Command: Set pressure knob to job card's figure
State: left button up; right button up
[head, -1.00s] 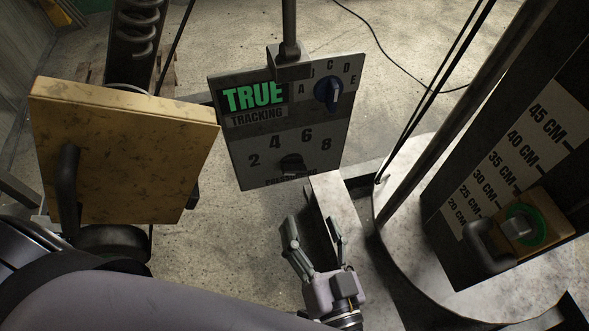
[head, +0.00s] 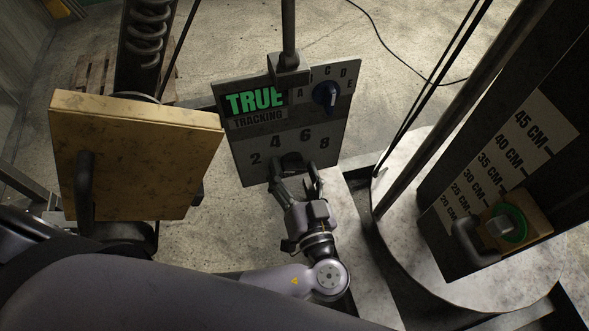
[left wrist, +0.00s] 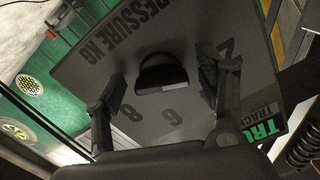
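The pressure knob (head: 291,161) is a dark round knob low on the grey control panel (head: 340,112), below the figures 2, 4, 6 and 8. In the left wrist view the knob (left wrist: 162,74) shows a raised bar across it; I cannot tell which figure it points to. My left gripper (head: 297,184) is open in front of it. Its two fingers (left wrist: 160,88) stand on either side of the knob, with gaps visible on both sides. I cannot make out a job card. My right gripper is not in view.
A yellowish block with a handle (head: 140,155) stands at left. A round metal base (head: 400,210) and a centimetre scale (head: 495,155) stand at right.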

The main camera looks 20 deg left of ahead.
pick_arm(q)
jog(key=c, duration=1.1)
jog(key=shift+c, duration=0.2)
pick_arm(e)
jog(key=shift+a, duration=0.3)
pick_arm(q)
jog(key=shift+m, duration=0.3)
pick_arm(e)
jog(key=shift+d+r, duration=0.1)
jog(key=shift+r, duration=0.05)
pick_arm(q)
jog(key=m+p, duration=0.1)
jog(key=m, duration=0.1)
jog(key=m+p, duration=0.1)
jog(key=m, duration=0.2)
jog(key=m+p, duration=0.2)
jog(key=m, duration=0.1)
jog(key=shift+s+a+r, duration=0.15)
jog(key=shift+r, duration=0.1)
jog(key=m+p, duration=0.2)
jog(key=m, duration=0.2)
jog(key=shift+r+m, duration=0.1)
jog(key=shift+m, duration=0.3)
jog(key=shift+m+p, duration=1.3)
jog(key=shift+m, duration=0.7)
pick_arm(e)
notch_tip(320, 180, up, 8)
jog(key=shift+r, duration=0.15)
pick_arm(q)
jog(key=shift+m, duration=0.3)
